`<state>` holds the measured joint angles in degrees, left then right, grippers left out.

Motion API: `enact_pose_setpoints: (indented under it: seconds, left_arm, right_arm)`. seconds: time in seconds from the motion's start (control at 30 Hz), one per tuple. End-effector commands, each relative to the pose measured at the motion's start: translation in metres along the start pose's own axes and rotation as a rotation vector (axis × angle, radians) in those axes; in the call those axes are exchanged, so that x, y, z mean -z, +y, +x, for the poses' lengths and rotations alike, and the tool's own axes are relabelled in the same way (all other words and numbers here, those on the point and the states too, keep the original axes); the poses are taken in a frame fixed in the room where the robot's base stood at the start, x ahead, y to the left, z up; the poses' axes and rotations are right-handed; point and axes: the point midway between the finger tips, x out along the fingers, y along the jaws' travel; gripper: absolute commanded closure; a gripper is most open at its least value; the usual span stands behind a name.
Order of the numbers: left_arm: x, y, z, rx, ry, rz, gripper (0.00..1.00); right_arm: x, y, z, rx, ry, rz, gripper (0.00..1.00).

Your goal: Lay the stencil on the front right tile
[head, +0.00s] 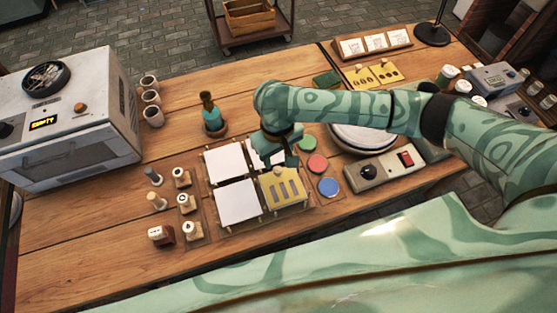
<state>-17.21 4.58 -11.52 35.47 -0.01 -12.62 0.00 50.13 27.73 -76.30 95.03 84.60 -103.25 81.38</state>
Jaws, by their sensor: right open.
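A yellow stencil (285,190) with several dark slots and a small pale knob lies over the front right tile place, and the tile under it is hidden. My right gripper (280,160) is open, just behind and above the stencil's knob, with no stencil between its fingers. White tiles show at the back left (224,161) and front left (238,202). The back right tile (259,157) is partly hidden by my right gripper. My left gripper is not in view.
Green, red and blue paint pads (317,164) sit right of the tiles. Stamps (183,177) stand to the left. A control box with a knob (369,172) is at the right. The front left table is clear.

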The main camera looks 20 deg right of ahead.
Motion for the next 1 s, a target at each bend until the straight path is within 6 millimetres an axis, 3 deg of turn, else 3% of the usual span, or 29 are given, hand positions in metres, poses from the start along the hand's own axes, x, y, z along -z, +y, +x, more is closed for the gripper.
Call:
enact_pose_setpoints:
  seconds: [0.03,0.23,1.0]
  left_arm:
    - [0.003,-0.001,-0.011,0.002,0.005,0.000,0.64]
    - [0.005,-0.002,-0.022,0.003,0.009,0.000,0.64]
    - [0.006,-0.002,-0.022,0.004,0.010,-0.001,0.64]
  right_arm:
    - [0.001,0.000,-0.017,-0.001,0.004,0.000,0.56]
    - [0.000,0.000,-0.041,-0.001,0.000,0.000,0.56]
    - [0.000,0.000,-0.043,0.000,-0.002,0.001,0.56]
